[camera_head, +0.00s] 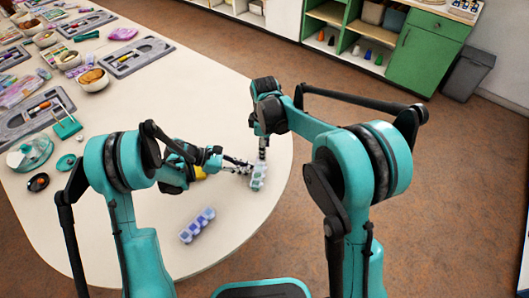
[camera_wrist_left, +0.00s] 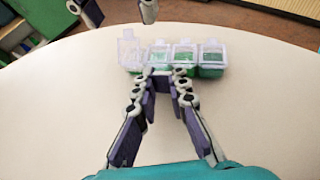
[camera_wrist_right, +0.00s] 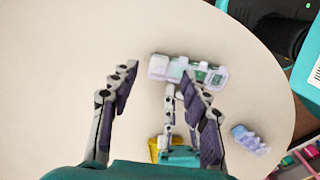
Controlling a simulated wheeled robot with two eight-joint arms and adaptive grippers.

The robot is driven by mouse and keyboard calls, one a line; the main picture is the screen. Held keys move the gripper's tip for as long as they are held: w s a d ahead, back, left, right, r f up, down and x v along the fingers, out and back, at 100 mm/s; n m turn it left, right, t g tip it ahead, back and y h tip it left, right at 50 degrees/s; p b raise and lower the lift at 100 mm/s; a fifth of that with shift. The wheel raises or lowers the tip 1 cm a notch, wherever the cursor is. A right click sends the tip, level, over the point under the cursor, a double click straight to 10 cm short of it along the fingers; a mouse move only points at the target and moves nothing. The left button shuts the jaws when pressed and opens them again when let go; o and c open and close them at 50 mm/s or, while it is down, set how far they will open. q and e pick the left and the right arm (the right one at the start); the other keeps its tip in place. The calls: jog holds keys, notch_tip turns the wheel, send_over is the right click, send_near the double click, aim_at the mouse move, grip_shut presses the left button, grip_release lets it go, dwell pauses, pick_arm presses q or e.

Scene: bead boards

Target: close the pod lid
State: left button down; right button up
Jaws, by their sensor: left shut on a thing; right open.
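A row of green pods with clear lids (camera_head: 258,180) lies near the table's rounded edge. The left wrist view shows the row (camera_wrist_left: 210,70) across the top; its leftmost pod has a clear lid (camera_wrist_left: 128,48) that looks raised, and the other lids look down. My left gripper (camera_head: 246,168) is shut on the pod row at its near side, as the left wrist view (camera_wrist_left: 170,75) shows. My right gripper (camera_head: 263,150) is open above the row. In the right wrist view its fingers (camera_wrist_right: 157,72) stand apart, with the whitish end of the row (camera_wrist_right: 158,67) between and beyond them.
A second row of lilac-blue pods (camera_head: 197,225) lies on the table nearer to me. Grey trays (camera_head: 138,56), bowls (camera_head: 92,79) and a green stand (camera_head: 66,127) crowd the left part of the white table (camera_head: 215,95). Room around the green row is clear.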

jog(key=shift+f, duration=1.35)
grip_shut()
jog(key=shift+s+d+f+y, duration=0.15)
jog(key=shift+d+y, duration=0.15)
jog(key=shift+y, duration=0.4)
grip_release()
notch_tip(320, 180, up, 12)
jog(key=d, duration=0.1)
jog(key=shift+d, duration=0.15)
